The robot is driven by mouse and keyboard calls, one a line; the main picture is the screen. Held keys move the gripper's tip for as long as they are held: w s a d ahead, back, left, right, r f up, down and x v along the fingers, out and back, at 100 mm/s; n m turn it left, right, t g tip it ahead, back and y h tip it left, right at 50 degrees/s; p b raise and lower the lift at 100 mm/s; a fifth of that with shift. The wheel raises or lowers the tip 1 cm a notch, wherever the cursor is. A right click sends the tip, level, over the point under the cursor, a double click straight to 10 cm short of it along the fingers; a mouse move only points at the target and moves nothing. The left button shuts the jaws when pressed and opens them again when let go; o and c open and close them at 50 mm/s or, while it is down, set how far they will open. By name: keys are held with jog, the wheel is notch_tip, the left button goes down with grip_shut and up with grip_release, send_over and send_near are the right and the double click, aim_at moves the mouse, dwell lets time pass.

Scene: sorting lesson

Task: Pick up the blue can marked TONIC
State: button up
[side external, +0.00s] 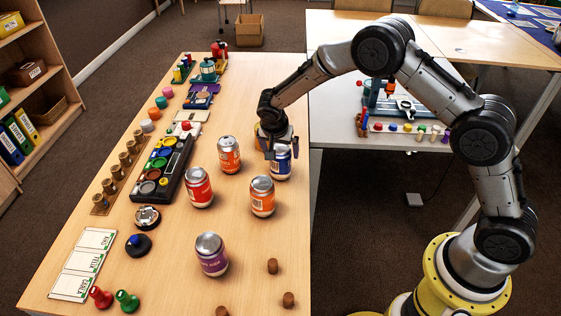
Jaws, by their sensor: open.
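A blue can (281,170) stands upright near the table's right edge. Its label is too small to read in this view. My gripper (281,151) is open and points down at the top of this can. One finger shows on each side of the can's upper part, and the gripper hides its lid. I cannot tell whether the fingers touch it.
An orange can (262,198) stands close in front-left of the blue can. Another orange can (229,157), a red can (199,188) and a purple can (211,256) stand to the left. A yellowish item (261,136) is partly hidden behind my gripper. The table's right edge is near.

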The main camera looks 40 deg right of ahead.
jog(key=x, duration=0.3)
jog(key=shift+f, duration=0.2)
jog(key=c, duration=1.1)
